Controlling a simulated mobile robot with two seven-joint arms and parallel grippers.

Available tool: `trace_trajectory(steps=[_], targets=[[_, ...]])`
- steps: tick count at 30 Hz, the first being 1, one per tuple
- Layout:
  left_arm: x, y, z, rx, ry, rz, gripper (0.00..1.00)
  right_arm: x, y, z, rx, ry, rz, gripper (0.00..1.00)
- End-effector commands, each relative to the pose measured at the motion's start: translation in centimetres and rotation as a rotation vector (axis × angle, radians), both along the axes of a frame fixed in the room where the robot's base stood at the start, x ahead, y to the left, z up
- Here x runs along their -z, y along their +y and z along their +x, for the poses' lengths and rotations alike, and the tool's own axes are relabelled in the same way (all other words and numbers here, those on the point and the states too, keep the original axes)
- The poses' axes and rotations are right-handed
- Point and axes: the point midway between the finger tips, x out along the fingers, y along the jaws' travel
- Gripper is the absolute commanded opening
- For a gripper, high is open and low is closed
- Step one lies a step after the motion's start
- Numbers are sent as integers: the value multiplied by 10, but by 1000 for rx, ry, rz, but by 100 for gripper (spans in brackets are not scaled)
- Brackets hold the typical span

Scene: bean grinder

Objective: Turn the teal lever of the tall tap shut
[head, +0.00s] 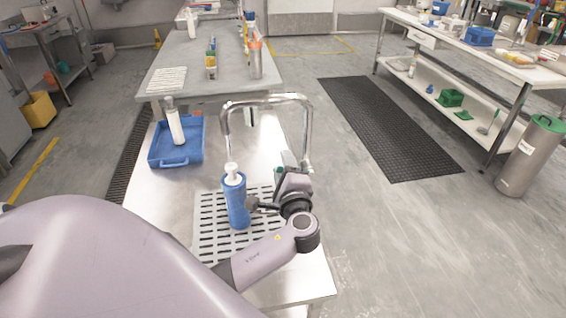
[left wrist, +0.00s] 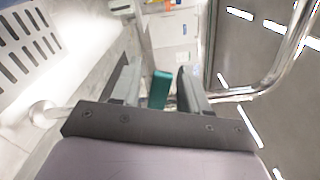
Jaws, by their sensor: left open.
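The tall tap (head: 310,125) is a chrome arch over the steel bench; its bent pipe also runs down the right of the left wrist view (left wrist: 285,60). The teal lever (left wrist: 160,90) shows as a small upright block between the fingers of my left gripper (left wrist: 158,78). The fingers are open, one on each side of it, with a gap visible on the left; I cannot tell whether the right finger touches it. In the head view my left gripper (head: 292,172) is at the tap's right leg and hides most of the lever. My right gripper is not in view.
A blue bottle with a white top (head: 236,203) stands on the slotted drain plate (head: 208,215), close left of my left wrist. A blue tray (head: 158,157) with a white bottle (head: 175,127) lies farther back. The floor right of the bench is clear near a black mat (head: 385,125).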

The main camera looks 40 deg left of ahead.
Motion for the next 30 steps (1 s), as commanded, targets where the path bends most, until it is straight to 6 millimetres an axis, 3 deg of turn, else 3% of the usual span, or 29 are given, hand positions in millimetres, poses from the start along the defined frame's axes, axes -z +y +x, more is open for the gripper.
trace_trajectory(steps=[10, 11, 14, 15, 30], targets=[[1, 5, 4, 0, 1, -2, 45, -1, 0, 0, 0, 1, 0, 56], [1, 5, 4, 0, 1, -2, 38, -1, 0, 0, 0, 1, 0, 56], [1, 5, 4, 1, 1, -1, 6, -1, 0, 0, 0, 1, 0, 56], [1, 5, 4, 1, 1, -1, 0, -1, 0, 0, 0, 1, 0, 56], [-6, 3, 6, 0, 81, 68, 0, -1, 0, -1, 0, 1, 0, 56]])
